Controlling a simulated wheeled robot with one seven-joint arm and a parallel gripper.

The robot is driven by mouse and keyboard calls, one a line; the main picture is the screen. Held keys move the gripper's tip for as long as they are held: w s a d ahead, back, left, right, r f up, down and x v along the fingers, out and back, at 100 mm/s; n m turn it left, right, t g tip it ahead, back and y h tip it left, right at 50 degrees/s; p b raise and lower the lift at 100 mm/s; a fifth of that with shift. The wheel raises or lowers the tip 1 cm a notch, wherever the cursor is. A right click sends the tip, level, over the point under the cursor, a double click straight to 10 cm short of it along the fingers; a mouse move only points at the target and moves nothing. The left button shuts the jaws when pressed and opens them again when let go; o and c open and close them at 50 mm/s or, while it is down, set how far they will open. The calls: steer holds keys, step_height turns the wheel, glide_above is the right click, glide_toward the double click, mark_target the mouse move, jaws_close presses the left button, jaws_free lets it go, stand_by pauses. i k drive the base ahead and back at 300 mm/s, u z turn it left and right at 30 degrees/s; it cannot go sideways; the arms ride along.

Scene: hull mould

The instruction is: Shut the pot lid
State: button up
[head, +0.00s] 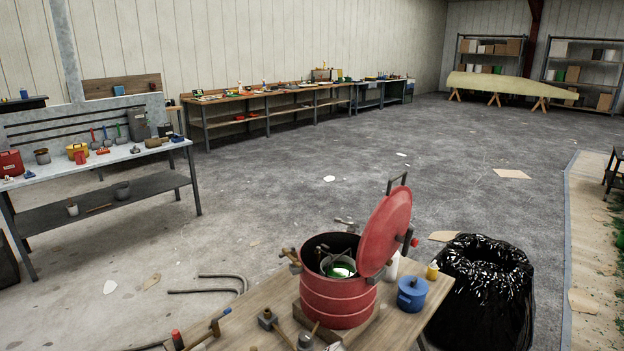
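A red ribbed pot (338,302) stands on a wooden table (408,325) at the bottom middle of the head view. Its red lid (386,229) is open, tilted up steeply at the pot's right side, with a dark handle frame (397,182) at its top. Inside the pot a light container with something green (340,269) shows. Brass-coloured clamps (290,256) stick out around the pot's rim. My gripper is not in view.
A blue can (412,293), a white bottle and a yellow-topped container (432,271) stand right of the pot. Tools lie at the table's front left. A black bag-lined bin (485,290) stands right of the table. Workbenches line the left and back; the grey floor between is mostly clear.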

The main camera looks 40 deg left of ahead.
mark_target(391, 217)
steer(key=u, duration=0.1)
steer(key=i, duration=0.9)
steer(key=u, duration=1.8)
